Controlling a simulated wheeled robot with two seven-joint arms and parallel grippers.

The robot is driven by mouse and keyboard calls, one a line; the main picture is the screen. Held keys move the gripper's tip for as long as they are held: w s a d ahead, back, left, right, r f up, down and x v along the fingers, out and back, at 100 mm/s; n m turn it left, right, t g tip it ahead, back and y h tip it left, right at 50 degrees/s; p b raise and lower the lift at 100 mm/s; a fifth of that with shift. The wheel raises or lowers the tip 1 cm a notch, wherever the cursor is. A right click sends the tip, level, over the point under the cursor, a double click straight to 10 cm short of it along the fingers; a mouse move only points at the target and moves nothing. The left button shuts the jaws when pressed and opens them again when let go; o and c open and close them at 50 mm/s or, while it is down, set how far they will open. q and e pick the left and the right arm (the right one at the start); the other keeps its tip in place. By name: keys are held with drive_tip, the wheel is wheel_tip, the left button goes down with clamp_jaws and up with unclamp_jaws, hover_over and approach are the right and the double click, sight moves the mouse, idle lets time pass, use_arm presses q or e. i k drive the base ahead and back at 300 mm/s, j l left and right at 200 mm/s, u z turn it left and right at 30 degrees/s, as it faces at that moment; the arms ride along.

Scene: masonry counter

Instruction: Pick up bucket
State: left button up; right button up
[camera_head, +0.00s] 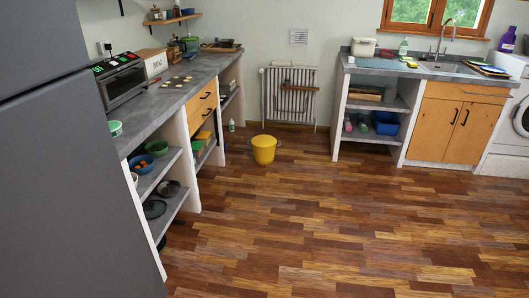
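A yellow bucket (264,150) stands upright on the wooden floor at the back of the room, in front of the radiator and right of the left counter's end. A thin dark handle seems to hang at its left side. Its inside is too small to make out. Neither of my grippers is in the head view.
A grey cabinet or fridge side (70,170) fills the near left. The left counter (165,100) has open shelves with bowls and pans. A radiator (289,95) is behind the bucket. The sink counter (410,72) stands at back right. The wooden floor (320,220) between is clear.

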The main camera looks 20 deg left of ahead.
sight(263, 145)
drive_tip(key=i, duration=3.45)
drive_tip(key=i+u, duration=0.2)
drive_tip(key=i, duration=0.55)
drive_tip(key=i+l+u, duration=0.15)
drive_tip(key=i, duration=0.55)
drive_tip(key=i+l+u, duration=0.25)
drive_tip(key=i+u, duration=0.15)
drive_tip(key=i+l+u, duration=0.4)
drive_tip(key=i, duration=0.1)
